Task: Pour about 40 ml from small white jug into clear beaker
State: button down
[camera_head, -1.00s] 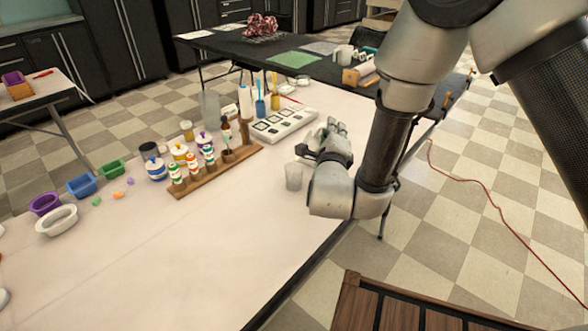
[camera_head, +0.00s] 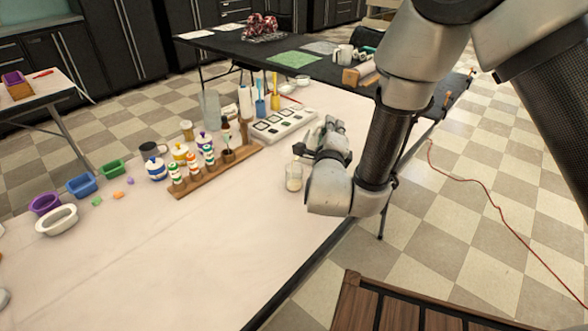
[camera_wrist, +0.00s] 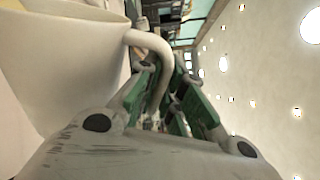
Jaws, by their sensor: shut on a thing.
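The small white jug (camera_wrist: 65,65) fills the left of the wrist view. Its curved handle (camera_wrist: 158,62) passes between the green-padded fingers of my gripper (camera_wrist: 168,95), which is shut on it. The wrist view is rolled far over, with ceiling lights at the right. In the head view my gripper (camera_head: 326,140) is low over the table's right side, and the jug is mostly hidden behind it. The clear beaker (camera_head: 293,173) stands upright on the table just left of my gripper, with cream-coloured liquid at its bottom. The jug's mouth and any stream cannot be made out.
A wooden rack (camera_head: 215,174) with small bottles stands left of the beaker. A white mold tray (camera_head: 284,125) lies behind. A dark mug (camera_head: 152,150) and coloured tubs (camera_head: 82,185) stand farther left. The table's (camera_head: 150,260) front is clear.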

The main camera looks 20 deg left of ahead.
jog(key=shift+s+a+r+n, duration=0.1)
jog(key=shift+a+r+n, duration=0.2)
jog(key=shift+a+n, duration=0.1)
dwell(0.8)
jog(key=shift+d, duration=0.1)
jog(key=d+m, duration=0.1)
jog(key=d+f+m, duration=0.1)
jog(key=m, duration=0.1)
jog(key=shift+w+d+f, duration=0.3)
jog(key=shift+w+d, duration=0.05)
jog(key=shift+w, duration=0.05)
jog(key=shift+d+m, duration=0.15)
jog(key=shift+m, duration=0.15)
jog(key=shift+s, duration=0.1)
jog(key=shift+w+d+f+m, duration=0.15)
jog(key=shift+d+f+m, duration=0.3)
jog(key=shift+f+m, duration=0.2)
jog(key=shift+w+d+f+m, duration=0.1)
jog(key=shift+d+f+m, duration=0.3)
jog(key=shift+f+m, duration=0.25)
jog(key=shift+f, duration=0.2)
